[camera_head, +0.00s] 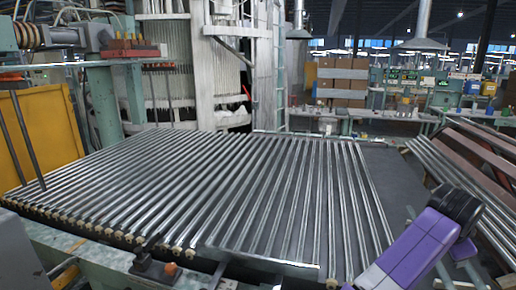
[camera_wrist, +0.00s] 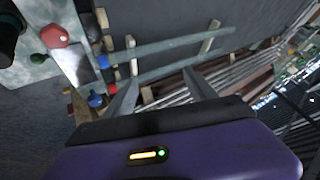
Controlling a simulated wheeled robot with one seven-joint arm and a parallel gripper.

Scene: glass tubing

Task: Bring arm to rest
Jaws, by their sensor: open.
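My gripper (camera_wrist: 160,78) shows in the wrist view with its two grey fingers spread apart and nothing between them. Beyond the fingers are a rack of long tubes and pale bars, seen at an angle. In the head view my purple and dark arm is at the lower right, beside the right edge of the tube table (camera_head: 378,165). My fingers cannot be made out in the head view. Long glass tubes (camera_head: 215,185) lie side by side across the table.
A second stack of tubes (camera_head: 450,165) stands at the right. A machine with a yellow panel (camera_head: 38,135) is at the left. In the wrist view a pale panel with a red knob (camera_wrist: 54,36) and a blue knob (camera_wrist: 95,100) is close at the left. Cardboard boxes (camera_head: 342,75) stand behind.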

